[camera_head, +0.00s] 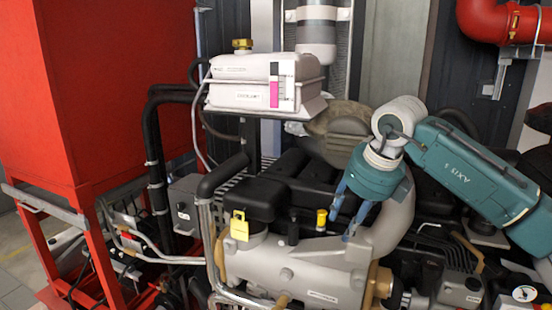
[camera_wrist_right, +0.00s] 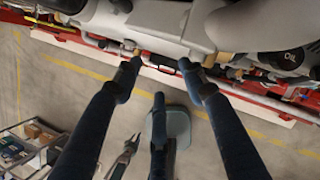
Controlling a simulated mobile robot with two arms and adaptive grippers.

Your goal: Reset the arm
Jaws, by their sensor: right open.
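My right arm (camera_head: 475,175), teal with a white wrist joint, comes in from the right edge of the head view and reaches over the engine. Its right gripper (camera_head: 343,222) points downward with its blue fingers spread, beside a yellow cap (camera_head: 321,216) on the engine. In the right wrist view the dark fingers of the right gripper (camera_wrist_right: 158,74) are apart with nothing between them. Their tips lie against the view of the engine's lower edge and the floor; I cannot tell whether they touch anything. My left gripper is in neither view.
The grey engine (camera_head: 315,265) fills the middle. A red tank (camera_head: 115,90) stands at left, a white coolant tank (camera_head: 245,97) above the engine, and a red pipe (camera_head: 495,22) at upper right. The right wrist view shows open floor (camera_wrist_right: 85,100) and a cart (camera_wrist_right: 30,150) at lower left.

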